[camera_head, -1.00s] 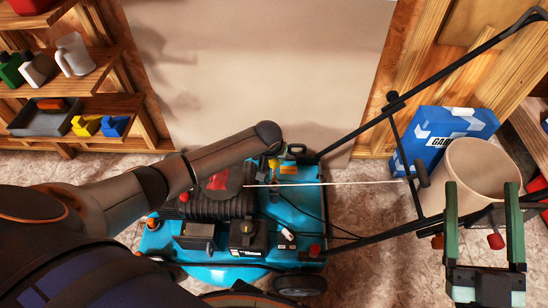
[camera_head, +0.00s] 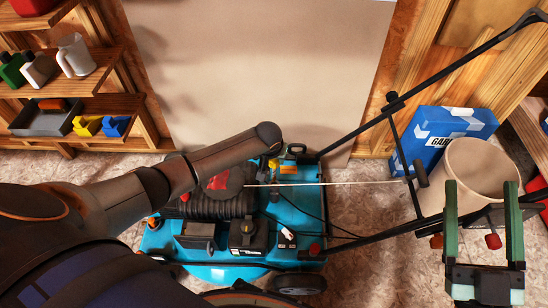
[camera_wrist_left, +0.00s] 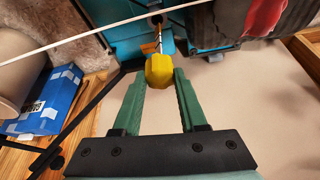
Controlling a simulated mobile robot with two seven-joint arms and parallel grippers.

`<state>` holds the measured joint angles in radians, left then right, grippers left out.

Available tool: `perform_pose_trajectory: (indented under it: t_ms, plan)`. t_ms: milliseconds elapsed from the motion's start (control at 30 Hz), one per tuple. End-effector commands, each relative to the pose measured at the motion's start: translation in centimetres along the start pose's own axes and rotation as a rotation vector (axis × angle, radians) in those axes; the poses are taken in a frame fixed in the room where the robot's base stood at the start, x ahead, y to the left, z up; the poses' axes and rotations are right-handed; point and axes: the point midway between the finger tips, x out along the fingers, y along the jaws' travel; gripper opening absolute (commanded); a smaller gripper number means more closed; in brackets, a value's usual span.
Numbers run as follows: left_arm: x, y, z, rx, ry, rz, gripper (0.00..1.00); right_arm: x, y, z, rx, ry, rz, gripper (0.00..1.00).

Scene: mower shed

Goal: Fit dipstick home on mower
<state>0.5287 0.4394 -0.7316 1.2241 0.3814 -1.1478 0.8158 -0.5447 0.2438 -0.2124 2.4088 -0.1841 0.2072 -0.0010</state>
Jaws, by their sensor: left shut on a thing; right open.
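The teal mower (camera_head: 290,205) stands on the floor in the middle of the head view, with a black and red engine on its left part. The yellow dipstick head (camera_wrist_left: 160,71) is between the fingertips of my left gripper (camera_wrist_left: 158,76), which is shut on it. In the head view a bit of the yellow head (camera_head: 273,164) shows below my left wrist; the arm hides the gripper. In the left wrist view, an orange-brown part and a dark round opening (camera_wrist_left: 157,19) lie just beyond the head. I cannot tell how deep the dipstick sits. My right gripper (camera_head: 482,190) is open and empty at right.
The black mower handle (camera_head: 365,143) rises to the upper right. A pale thin rod or cord (camera_head: 340,184) crosses above the deck. A beige bin (camera_head: 475,170) and a blue box (camera_head: 440,130) stand at right. Wooden shelves (camera_head: 110,105) are at left.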

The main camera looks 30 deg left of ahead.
Motion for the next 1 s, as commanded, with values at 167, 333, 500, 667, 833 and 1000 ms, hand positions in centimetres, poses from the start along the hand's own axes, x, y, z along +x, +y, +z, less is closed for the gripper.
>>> perform_pose_trajectory:
  t_ms: [167,333,500,667,833,1000]
  plan:
    - [-0.12,0.05,-0.04,0.0,0.0,0.001,0.0,0.13,0.08,-0.29,0.0,0.0,0.0,0.77]
    - [-0.11,0.05,-0.01,-0.001,-0.002,0.0,0.0,0.32,0.19,-0.64,0.0,0.0,-0.001,0.77]
    - [-0.01,0.04,0.0,0.0,0.0,0.0,0.0,0.3,0.18,-0.61,0.0,0.0,0.0,0.77]
    - [-0.01,0.03,0.0,0.0,0.0,0.0,0.0,0.3,0.18,-0.61,0.0,0.0,0.0,0.77]
    - [-0.02,0.03,-0.01,0.0,0.0,0.0,0.0,0.31,0.19,-0.62,0.0,0.0,0.0,0.77]
    - [-0.11,0.04,-0.05,0.0,0.0,0.0,0.0,0.44,0.27,-0.88,0.0,0.0,0.0,0.77]
